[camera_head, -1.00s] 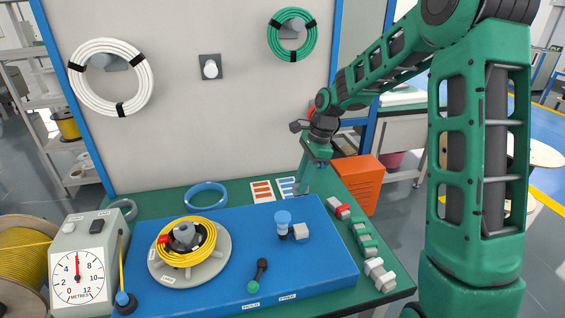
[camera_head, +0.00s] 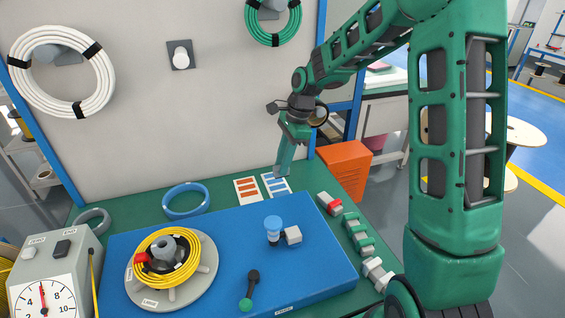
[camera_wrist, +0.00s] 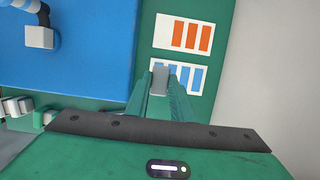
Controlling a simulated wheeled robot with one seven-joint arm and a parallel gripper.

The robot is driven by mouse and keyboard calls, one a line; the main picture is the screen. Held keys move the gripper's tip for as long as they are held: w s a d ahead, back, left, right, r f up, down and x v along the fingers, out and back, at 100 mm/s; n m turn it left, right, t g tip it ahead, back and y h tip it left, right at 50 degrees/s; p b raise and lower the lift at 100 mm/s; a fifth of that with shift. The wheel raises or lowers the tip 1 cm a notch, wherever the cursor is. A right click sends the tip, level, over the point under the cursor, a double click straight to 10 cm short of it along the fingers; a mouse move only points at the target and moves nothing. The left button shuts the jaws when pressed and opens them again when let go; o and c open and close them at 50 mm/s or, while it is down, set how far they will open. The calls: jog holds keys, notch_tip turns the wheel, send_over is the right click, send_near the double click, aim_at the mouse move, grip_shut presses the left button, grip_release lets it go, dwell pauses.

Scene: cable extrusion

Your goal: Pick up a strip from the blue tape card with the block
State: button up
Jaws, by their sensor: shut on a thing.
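The blue tape card (camera_head: 275,185) is a white card with blue strips, lying on the green bench top behind the blue mat. In the wrist view the blue tape card (camera_wrist: 197,80) is partly covered by my fingers. My gripper (camera_head: 282,172) points down just above this card. It is shut on a small grey block (camera_wrist: 160,79), which shows between the fingertips over the card's left end. The block's underside is hidden, so I cannot tell whether a strip is on it.
An orange tape card (camera_head: 247,189) lies beside the blue one. A blue ring (camera_head: 186,213) is farther left. On the blue mat (camera_head: 225,225) are a yellow cable coil (camera_head: 140,272) and a blue-capped post (camera_head: 273,224). Several connectors (camera_head: 355,228) line the right edge.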

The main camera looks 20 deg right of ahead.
jog(key=shift+f, duration=3.35)
jog(key=shift+s+f, duration=0.1)
jog(key=shift+f, duration=0.5)
jog(key=shift+r, duration=0.1)
jog(key=shift+r, duration=3.95)
